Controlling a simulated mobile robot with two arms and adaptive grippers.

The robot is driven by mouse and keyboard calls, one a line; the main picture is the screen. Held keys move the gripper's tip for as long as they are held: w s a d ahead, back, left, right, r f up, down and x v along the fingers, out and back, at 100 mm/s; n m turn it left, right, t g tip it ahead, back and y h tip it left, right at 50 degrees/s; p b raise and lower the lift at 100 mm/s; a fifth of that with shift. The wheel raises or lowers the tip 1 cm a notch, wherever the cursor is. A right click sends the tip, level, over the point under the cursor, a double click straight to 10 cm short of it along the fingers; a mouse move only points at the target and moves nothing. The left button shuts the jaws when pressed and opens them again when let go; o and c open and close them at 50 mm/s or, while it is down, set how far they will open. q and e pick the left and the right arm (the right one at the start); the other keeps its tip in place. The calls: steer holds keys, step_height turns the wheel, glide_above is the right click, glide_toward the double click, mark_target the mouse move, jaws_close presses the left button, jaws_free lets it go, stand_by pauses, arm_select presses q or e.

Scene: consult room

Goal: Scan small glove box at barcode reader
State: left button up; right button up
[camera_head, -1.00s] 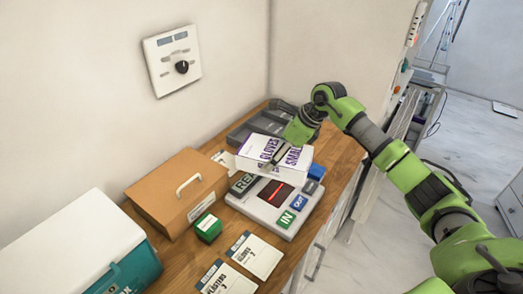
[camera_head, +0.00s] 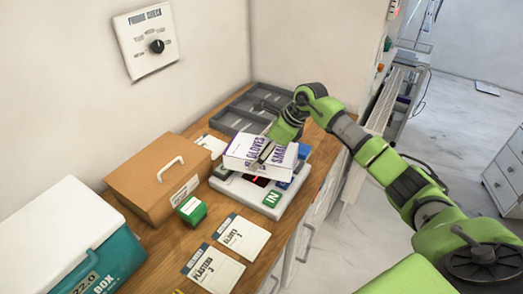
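The small glove box (camera_head: 240,150), white with purple "GLOVES" and "SMALL" lettering, is over the barcode reader (camera_head: 238,189) on the wooden counter. It covers most of the reader's dark window, and a thin red glow (camera_head: 262,181) shows just below its lower edge. I cannot tell whether the box touches the reader. My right gripper (camera_head: 266,152) reaches in from the right and is shut on the box; its fingertips are partly hard to make out. The reader's green "IN" label (camera_head: 271,198) shows in front. My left gripper is not in view.
A grey compartment tray (camera_head: 235,113) lies behind the box. To the left are an orange-brown case (camera_head: 139,190), a small green box (camera_head: 191,211), two cards (camera_head: 243,236) (camera_head: 214,268) and a teal-and-white box (camera_head: 62,232). The counter's right edge is close to the reader.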

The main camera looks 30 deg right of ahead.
step_height(320, 180, up, 9)
steer(key=p, duration=0.4)
steer(key=shift+r+p, duration=0.15)
steer(key=shift+p, duration=0.2)
